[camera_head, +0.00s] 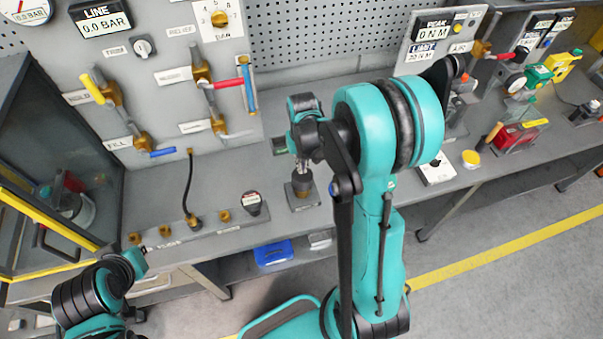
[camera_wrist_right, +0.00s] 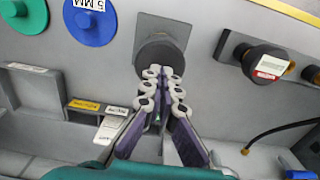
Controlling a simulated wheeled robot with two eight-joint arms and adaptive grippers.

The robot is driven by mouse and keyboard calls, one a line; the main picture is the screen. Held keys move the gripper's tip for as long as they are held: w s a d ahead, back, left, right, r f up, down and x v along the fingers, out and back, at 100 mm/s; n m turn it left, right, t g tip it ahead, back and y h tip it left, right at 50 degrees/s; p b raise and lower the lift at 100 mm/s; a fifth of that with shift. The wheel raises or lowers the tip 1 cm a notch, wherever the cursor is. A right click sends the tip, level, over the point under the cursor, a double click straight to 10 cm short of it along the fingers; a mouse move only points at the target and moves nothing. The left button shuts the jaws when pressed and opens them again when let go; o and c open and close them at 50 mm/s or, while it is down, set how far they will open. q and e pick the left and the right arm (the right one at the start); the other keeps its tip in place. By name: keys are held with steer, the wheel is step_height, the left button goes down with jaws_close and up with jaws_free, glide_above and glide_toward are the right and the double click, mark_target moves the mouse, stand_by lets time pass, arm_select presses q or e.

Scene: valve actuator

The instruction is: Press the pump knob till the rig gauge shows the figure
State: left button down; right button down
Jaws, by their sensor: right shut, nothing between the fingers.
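A dark round knob (camera_wrist_right: 158,52) stands on a square plate; I take it for the pump knob. In the head view it shows as a short post on a square base (camera_head: 301,198) at the bench's front. My right gripper (camera_wrist_right: 166,75) is shut and empty, with its fingertips at the knob's near side; I cannot tell whether they touch it. It also shows in the head view (camera_head: 299,187), pointing down over the post. The round gauge (camera_head: 26,10) reads 0.0 BAR, as does the LINE display (camera_head: 100,17). My left gripper's fingers are not seen.
A black cap with a label (camera_head: 252,203) stands left of the post. A strip with brass fittings and a black hose (camera_head: 188,185) lies further left. The valve panel (camera_head: 170,100) rises behind. A yellow-framed cabinet (camera_head: 50,222) stands at the left.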

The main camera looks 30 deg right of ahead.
mark_target(302, 178)
steer(key=shift+f, duration=0.25)
stand_by(0.3)
steer(key=shift+f+b, duration=3.1)
steer(key=shift+f, duration=0.05)
steer(key=shift+r+p, duration=2.35)
steer(key=shift+r, duration=1.1)
steer(key=shift+f, duration=0.25)
